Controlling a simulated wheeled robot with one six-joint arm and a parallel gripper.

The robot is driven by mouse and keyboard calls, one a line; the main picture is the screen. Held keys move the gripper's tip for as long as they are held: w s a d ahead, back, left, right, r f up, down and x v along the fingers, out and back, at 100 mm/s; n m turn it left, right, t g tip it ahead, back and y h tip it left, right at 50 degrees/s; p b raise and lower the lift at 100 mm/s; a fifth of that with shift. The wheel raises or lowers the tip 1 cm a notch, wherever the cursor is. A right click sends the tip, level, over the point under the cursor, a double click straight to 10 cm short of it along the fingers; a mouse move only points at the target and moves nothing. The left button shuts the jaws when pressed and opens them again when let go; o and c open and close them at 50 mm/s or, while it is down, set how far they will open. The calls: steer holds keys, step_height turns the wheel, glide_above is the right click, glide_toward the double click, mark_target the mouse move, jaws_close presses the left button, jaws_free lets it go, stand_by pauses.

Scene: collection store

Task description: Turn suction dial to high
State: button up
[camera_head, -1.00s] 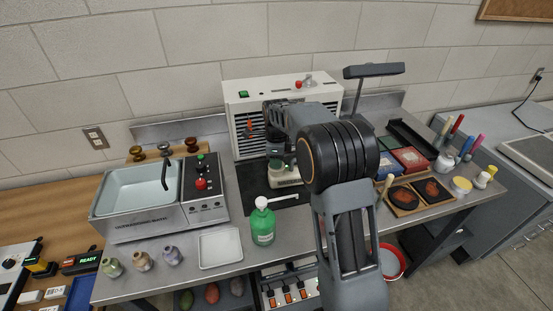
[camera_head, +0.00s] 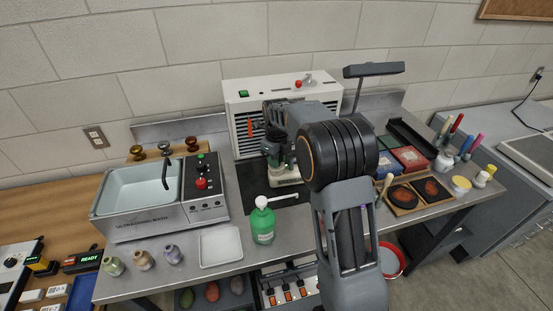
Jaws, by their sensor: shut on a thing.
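I cannot tell which part is the suction dial. My gripper (camera_head: 275,158) points down in front of the grille, at a small dark-green round part of a device with a pale base (camera_head: 288,181). It is shut on that part as far as I can see. The fingertips are small, and my arm covers the area to the right.
An ultrasonic bath (camera_head: 140,213) with a red knob stands left. A green pump bottle (camera_head: 263,226) and a white tray (camera_head: 220,248) are at the front edge. Small bottles stand front left.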

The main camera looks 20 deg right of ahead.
stand_by(0.3)
steer(key=o, duration=0.9)
steer(key=shift+o, duration=0.2)
step_height(320, 180, up, 14)
steer(key=shift+s, duration=0.1)
